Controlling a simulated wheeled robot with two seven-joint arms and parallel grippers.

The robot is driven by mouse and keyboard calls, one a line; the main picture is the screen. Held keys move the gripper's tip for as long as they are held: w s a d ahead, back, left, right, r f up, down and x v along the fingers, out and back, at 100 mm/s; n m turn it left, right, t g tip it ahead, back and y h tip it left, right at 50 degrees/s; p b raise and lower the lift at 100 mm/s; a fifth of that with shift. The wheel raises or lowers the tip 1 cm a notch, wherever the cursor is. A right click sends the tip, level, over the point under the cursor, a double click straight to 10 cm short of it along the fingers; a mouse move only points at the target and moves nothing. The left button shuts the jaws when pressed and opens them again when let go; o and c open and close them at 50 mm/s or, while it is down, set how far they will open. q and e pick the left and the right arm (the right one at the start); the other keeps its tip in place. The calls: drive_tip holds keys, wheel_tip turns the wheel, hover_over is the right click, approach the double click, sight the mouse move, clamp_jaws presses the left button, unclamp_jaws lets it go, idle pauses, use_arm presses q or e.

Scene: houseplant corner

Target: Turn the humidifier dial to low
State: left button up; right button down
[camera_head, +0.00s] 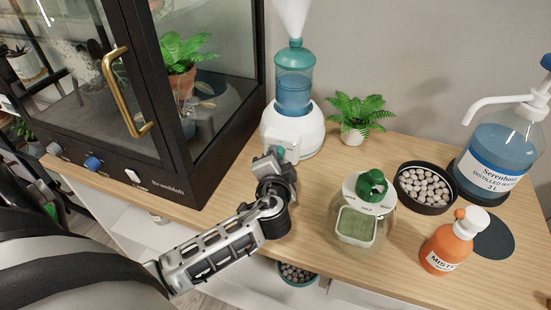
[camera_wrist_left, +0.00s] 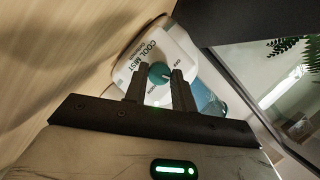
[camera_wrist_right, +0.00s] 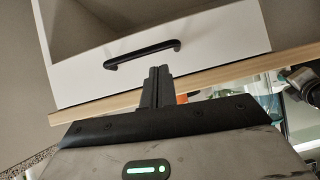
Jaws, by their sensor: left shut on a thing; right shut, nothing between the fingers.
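The humidifier (camera_head: 292,128) has a white base and a teal-topped blue water tank, and stands on the wooden top against the wall. White mist rises from it. My left gripper (camera_head: 276,160) is at the front of its base, shut on the teal dial (camera_wrist_left: 160,72). In the left wrist view the dial sits between the two fingers, beside the words COOL MIST and an OFF mark. The other marks are too small or hidden to read. My right gripper (camera_wrist_right: 158,90) is shut and empty, in front of a white drawer; it is not in the head view.
A glass cabinet (camera_head: 155,90) with a brass handle stands at left. A fern (camera_head: 358,115), a pebble dish (camera_head: 424,187), a green-lidded terrarium jar (camera_head: 357,225), an orange mister (camera_head: 447,247) and a water jug (camera_head: 500,145) stand at right. A black drawer handle (camera_wrist_right: 142,54) faces my right gripper.

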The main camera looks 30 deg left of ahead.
use_arm(q)
drive_tip(key=shift+d+f+m+t+y+b, duration=0.15)
drive_tip(key=shift+m+t+y+b, duration=0.4)
drive_tip(key=shift+m, duration=1.15)
drive_tip(key=o, duration=1)
